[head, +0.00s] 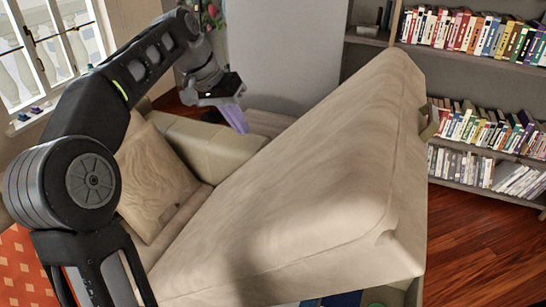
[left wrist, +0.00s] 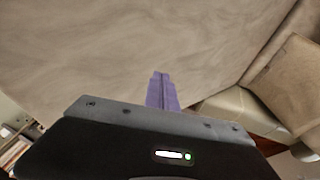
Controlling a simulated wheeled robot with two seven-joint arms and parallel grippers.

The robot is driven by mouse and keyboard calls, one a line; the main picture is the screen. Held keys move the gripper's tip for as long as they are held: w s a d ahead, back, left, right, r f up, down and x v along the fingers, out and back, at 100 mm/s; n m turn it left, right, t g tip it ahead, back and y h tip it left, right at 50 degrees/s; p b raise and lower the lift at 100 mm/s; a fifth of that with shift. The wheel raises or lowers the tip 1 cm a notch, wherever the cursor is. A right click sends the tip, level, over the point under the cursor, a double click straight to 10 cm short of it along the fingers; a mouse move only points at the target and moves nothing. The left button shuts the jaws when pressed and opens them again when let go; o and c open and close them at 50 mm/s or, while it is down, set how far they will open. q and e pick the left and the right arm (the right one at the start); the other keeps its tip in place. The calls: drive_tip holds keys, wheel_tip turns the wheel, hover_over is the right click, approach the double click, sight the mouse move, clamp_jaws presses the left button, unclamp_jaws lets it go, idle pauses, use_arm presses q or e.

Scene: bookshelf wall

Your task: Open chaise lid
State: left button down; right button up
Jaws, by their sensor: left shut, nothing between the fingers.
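The chaise lid (head: 310,185) is a large beige cushioned slab. It is raised and tilted, with its upper end toward the bookshelves. Dark and coloured contents show low under its near edge in the head view. My left gripper (head: 240,123), with purple fingers, is on the left side of the lid, close to its upper left edge. In the left wrist view the left gripper's fingers (left wrist: 162,80) are together and empty, pointing at a broad beige surface. I cannot tell whether they touch it. My right gripper is in neither view.
A pillow (head: 153,180) and the sofa's armrest (head: 200,143) lie left of the lid. Bookshelves (head: 480,85) stand at the back right. Wooden floor (head: 475,235) is clear on the right. A window (head: 55,45) is at the upper left.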

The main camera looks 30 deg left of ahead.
use_arm(q)
drive_tip(key=shift+f, duration=0.1)
drive_tip(key=b, duration=0.4)
approach(276, 172)
drive_tip(key=x, duration=0.5)
drive_tip(key=shift+w+a, duration=0.25)
drive_tip(key=shift+d+f, duration=0.3)
drive_tip(key=shift+f, duration=0.1)
drive_tip(key=d+f+b, duration=0.2)
drive_tip(key=d+f, duration=0.1)
drive_tip(key=d+f+b, duration=0.2)
drive_tip(key=d+f, duration=0.1)
drive_tip(key=d, duration=0.1)
drive_tip(key=d+f+b, duration=0.3)
drive_tip(key=shift+w+d+f, duration=0.2)
drive_tip(key=shift+w+f, duration=0.05)
drive_tip(key=shift+f, duration=0.15)
drive_tip(key=shift+d, duration=0.2)
drive_tip(key=shift+r, duration=0.1)
